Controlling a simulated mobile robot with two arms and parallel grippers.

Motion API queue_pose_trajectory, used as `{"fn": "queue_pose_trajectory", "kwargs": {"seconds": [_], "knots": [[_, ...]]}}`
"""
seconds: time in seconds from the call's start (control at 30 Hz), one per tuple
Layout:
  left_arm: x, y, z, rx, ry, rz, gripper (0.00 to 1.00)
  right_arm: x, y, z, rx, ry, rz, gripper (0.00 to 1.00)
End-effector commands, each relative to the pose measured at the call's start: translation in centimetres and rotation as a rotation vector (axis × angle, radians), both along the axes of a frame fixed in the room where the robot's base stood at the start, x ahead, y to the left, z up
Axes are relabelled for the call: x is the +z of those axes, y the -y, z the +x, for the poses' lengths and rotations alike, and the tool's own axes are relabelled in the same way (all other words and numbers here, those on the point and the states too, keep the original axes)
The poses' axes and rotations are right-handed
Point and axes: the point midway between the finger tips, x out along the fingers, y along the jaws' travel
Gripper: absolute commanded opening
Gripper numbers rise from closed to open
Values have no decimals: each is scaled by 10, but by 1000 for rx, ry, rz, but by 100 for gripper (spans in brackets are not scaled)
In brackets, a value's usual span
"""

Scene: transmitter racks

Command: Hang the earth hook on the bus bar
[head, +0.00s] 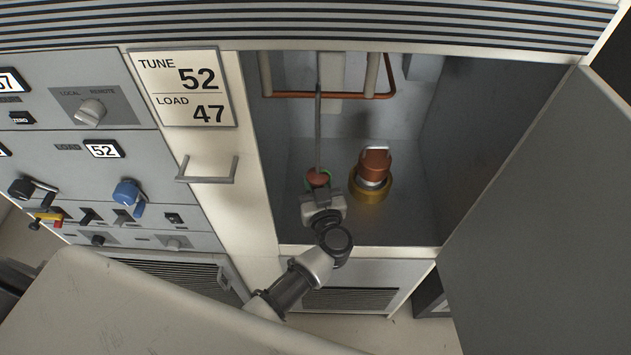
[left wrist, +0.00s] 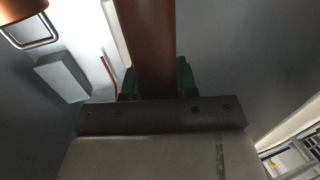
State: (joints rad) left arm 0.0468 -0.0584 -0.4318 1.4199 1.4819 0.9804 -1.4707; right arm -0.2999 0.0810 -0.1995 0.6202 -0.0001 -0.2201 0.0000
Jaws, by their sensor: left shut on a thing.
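My left gripper (head: 319,188) is inside the open cabinet, shut on the red-brown handle of the earth hook (head: 318,135). The hook's thin grey rod rises from the handle, roughly upright, and its upper end shows near the cabinet's top edge. The copper bus bar (head: 345,95) runs across the upper back of the cabinet. The rod crosses in front of the bar in the head view; I cannot tell whether they touch. In the left wrist view the handle (left wrist: 150,40) stands between the jaws. My right gripper is not in view.
A copper-coloured tube with a metal handle (head: 375,163) stands in a yellow ring on the cabinet floor, just right of my gripper. The cabinet door (head: 550,210) stands open at the right. A front panel with knobs (head: 90,110) is at the left.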

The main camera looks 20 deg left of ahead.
Motion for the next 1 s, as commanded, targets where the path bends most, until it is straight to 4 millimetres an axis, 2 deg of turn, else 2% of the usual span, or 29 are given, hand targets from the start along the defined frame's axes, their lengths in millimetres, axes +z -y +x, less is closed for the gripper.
{"fn": "queue_pose_trajectory", "kwargs": {"seconds": [0.03, 0.2, 0.57, 0.67, 1.0], "knots": [[1, 0, 0, 0, 2, 0, 31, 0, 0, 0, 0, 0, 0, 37], [1, 0, 0, 0, 1, 0, 57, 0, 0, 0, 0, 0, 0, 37], [0, 3, -5, 0, -3, -1, 58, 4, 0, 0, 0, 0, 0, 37], [2, 10, -16, 0, -5, -1, 58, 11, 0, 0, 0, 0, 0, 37], [3, 44, -73, 0, -3, -2, 58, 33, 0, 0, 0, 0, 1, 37]]}}
